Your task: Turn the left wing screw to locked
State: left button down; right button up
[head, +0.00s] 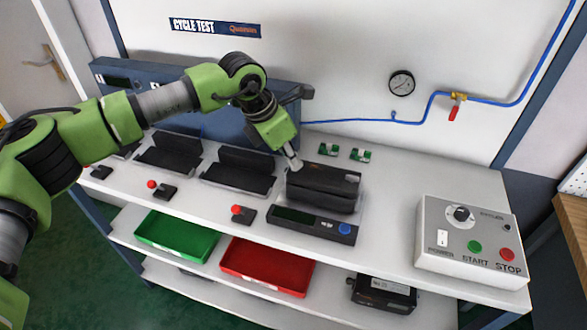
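A black box-shaped device (330,180), which looks like the valve positioner, sits in a fixture on the white bench right of centre. My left gripper (296,163) points down at the upper left edge of this device. Its narrow grey tip is touching or just above the edge. I cannot make out whether the fingers are apart. The left wing screw cannot be made out; it is either hidden by the gripper tip or too small to tell. My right gripper is not in view.
A display unit with a blue button (345,229) lies in front of the device. A control box (470,240) with start and stop buttons stands at right. Black open cases (238,172) stand to the left. Green (178,236) and red (266,267) trays are on the lower shelf.

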pick_arm(q)
jog(key=m+g+b, duration=0.1)
jog(key=m, duration=0.1)
jog(key=shift+w+m, duration=0.2)
jog(key=shift+m, duration=0.2)
jog(key=m+g+b, duration=0.1)
jog(key=m, duration=0.1)
jog(key=shift+w+m+h, duration=0.1)
jog(key=shift+m+h, duration=0.2)
jog(key=shift+m, duration=0.1)
jog(key=shift+w+m+g, duration=0.2)
jog(key=shift+m+g, duration=0.7)
jog(key=shift+m, duration=1.2)
jog(key=c, duration=2.3)
grip_release()
jog(key=shift+a+r, duration=0.1)
jog(key=shift+r, duration=0.05)
jog(key=v, duration=1.1)
jog(key=shift+w+r, duration=0.1)
jog(key=shift+r, duration=0.35)
